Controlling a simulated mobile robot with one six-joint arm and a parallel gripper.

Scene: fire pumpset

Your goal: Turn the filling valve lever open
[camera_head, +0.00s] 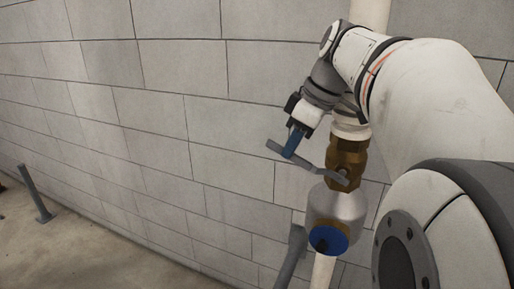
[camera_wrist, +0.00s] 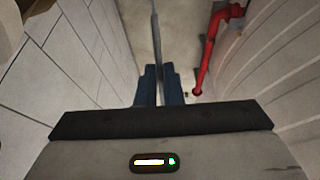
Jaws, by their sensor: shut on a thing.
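The filling valve (camera_head: 349,160) is a brass body on a white vertical pipe, in the middle right of the head view. Its grey lever (camera_head: 318,168) runs from the valve up and to the left, slanting away from the pipe. My gripper (camera_head: 291,151), with blue fingers, is shut on the lever near its outer end. In the wrist view the lever (camera_wrist: 156,45) is a thin grey bar between the two blue fingertips of my gripper (camera_wrist: 159,88). The fingers partly hide the gripped stretch.
Below the valve are a grey metal fitting (camera_head: 337,206) and a round blue part (camera_head: 326,239). A grey block wall (camera_head: 150,95) stands close behind. A grey post (camera_head: 37,193) rises at the left. A red pipe (camera_wrist: 210,50) shows in the wrist view.

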